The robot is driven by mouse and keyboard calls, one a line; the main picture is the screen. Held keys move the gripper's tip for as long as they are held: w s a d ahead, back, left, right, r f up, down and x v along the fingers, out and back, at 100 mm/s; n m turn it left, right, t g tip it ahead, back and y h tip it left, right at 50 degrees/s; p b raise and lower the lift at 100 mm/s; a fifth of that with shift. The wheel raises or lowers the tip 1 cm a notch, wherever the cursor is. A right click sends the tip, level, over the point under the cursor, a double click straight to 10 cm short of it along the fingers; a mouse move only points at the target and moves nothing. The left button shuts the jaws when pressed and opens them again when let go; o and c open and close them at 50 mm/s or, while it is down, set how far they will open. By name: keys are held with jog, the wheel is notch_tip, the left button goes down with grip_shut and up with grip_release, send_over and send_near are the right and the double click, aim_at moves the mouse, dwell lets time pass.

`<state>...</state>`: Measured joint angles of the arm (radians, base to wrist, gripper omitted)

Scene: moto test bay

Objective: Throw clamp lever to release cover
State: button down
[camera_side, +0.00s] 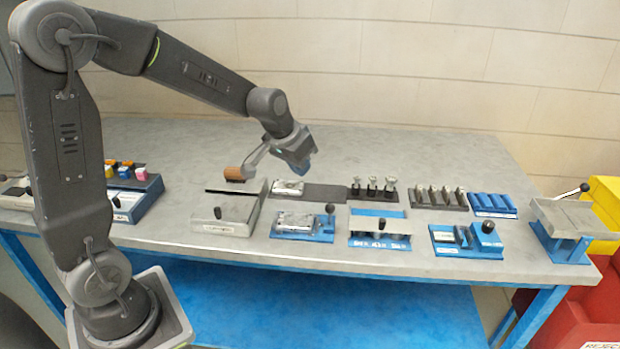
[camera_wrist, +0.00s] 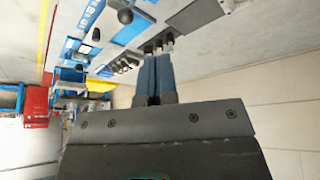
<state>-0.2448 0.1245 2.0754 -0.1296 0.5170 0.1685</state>
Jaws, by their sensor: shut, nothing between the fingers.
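Several fixtures with black-knobbed levers stand on the bench; I cannot tell which one is the clamp lever with the cover. One is a blue-based fixture with a silver plate (camera_side: 297,219) and an upright lever knob (camera_side: 330,208). Left of it is a grey box with a plate and black knob (camera_side: 218,212). Right of it is a blue fixture with a front knob (camera_side: 381,223). My gripper (camera_side: 298,162) is above the back of the bench, apart from these levers. In the wrist view its blue fingers (camera_wrist: 157,62) are together and hold nothing.
A copper-coloured cylinder (camera_side: 240,174) is just left of my gripper. Behind the fixtures are black pegs (camera_side: 372,187), a grey slotted block (camera_side: 440,197) and blue blocks (camera_side: 492,203). A lever stand (camera_side: 560,218) is at the right edge, near yellow and red bins (camera_side: 575,325). The back of the bench is clear.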

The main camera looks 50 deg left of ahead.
jog(key=shift+s+d+v, duration=0.1)
jog(key=shift+v, duration=0.8)
jog(key=shift+s+d+v, duration=0.1)
jog(key=shift+d+v, duration=0.05)
jog(key=shift+v, duration=0.8)
jog(key=shift+f, duration=0.15)
